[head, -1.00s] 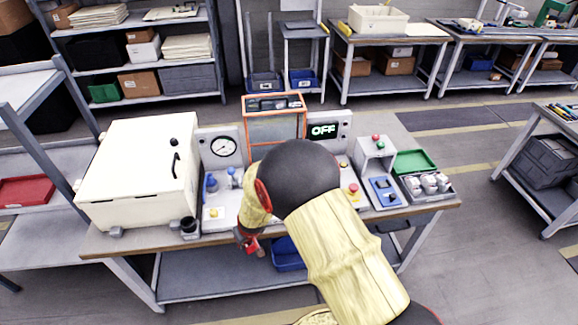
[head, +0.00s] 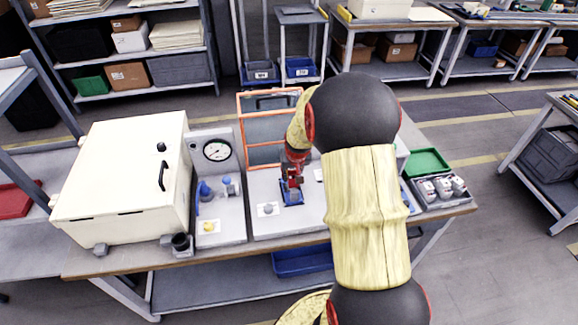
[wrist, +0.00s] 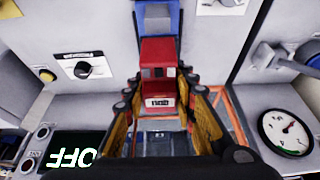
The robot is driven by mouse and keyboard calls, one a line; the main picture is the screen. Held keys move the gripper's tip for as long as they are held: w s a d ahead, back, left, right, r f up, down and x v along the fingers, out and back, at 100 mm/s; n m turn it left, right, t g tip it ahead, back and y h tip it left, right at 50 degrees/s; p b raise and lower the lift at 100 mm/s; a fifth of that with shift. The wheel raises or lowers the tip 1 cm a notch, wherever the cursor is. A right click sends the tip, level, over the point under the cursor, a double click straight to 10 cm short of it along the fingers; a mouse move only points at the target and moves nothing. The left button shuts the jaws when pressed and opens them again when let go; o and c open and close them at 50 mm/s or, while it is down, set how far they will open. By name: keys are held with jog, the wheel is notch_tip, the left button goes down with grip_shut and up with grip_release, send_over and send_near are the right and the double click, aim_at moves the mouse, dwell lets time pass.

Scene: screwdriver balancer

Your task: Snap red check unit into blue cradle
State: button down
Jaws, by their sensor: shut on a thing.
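The red check unit (wrist: 158,62) is held between the two fingers of my gripper (wrist: 158,92) in the wrist view. The blue cradle (wrist: 161,16) shows just beyond the unit at the top of that view. In the head view my gripper (head: 293,168) points down over the middle panel of the bench, and the blue cradle (head: 292,199) is right under it. The unit's far end meets or overlaps the cradle in the picture; I cannot tell whether it is seated. The fingers are shut on the unit's sides.
An orange-framed clear guard (head: 262,155) stands raised behind the panel. A knob (wrist: 88,68) and a dark OFF display (wrist: 72,152) are on one side, a gauge (wrist: 287,132) on the other. A cream cabinet (head: 125,180) stands at the left, a green tray (head: 428,162) at the right.

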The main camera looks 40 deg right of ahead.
jog(key=shift+w+d+f, duration=0.3)
jog(key=shift+w+f, duration=0.1)
jog(key=shift+f, duration=0.1)
jog(key=shift+f+b, duration=1.25)
jog(key=shift+f, duration=0.5)
jog(key=shift+s+a, duration=0.1)
